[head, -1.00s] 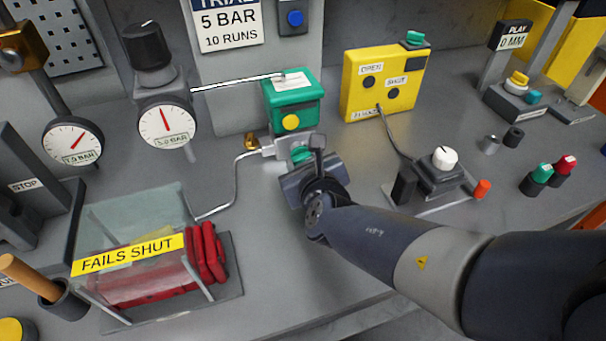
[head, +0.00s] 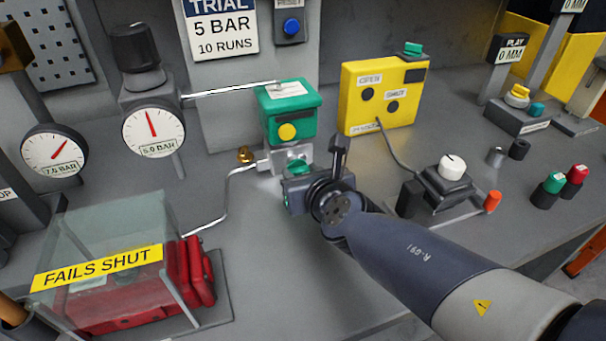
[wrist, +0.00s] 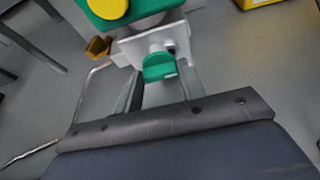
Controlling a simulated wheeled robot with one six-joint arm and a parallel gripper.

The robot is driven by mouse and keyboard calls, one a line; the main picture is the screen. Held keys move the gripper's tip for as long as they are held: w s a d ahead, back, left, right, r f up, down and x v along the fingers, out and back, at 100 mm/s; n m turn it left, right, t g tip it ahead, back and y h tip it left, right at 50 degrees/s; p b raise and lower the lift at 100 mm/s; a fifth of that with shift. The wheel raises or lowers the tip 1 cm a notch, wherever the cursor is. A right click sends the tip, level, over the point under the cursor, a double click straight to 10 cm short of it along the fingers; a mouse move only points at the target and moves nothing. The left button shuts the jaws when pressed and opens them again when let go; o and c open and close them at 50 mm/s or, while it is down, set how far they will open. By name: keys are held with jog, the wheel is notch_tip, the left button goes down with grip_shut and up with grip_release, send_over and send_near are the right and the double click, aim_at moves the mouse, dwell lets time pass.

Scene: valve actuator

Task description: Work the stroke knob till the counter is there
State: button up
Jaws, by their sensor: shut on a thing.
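A small green knob (head: 299,168) sits on the front of a pale metal block (head: 272,160) under the green actuator box (head: 287,110) with its yellow button. The knob also shows in the wrist view (wrist: 158,67), between the two finger tips. My gripper (wrist: 161,78) is shut on this green knob; in the head view my gripper (head: 300,178) partly covers it. A second "0 MM" readout (head: 570,5) is cut by the top edge, above the "PLAY 0 MM" readout (head: 509,50). I cannot tell which display is the counter.
A yellow box (head: 380,97) marked OPEN and SHUT stands behind, cabled to a white knob (head: 452,167) on a dark base. Two gauges (head: 153,131) stand left. A clear cover (head: 110,240) marked FAILS SHUT is front left. A thin pipe runs left of the block.

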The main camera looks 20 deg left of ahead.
jog(key=o, duration=0.7)
jog(key=p+v, duration=0.5)
jog(key=v, duration=0.4)
jog(key=shift+s+d+r, duration=0.2)
jog(key=shift+s, duration=0.05)
jog(key=shift+s+d+p, duration=0.4)
jog(key=shift+s+p, duration=0.05)
jog(key=shift+p, duration=0.05)
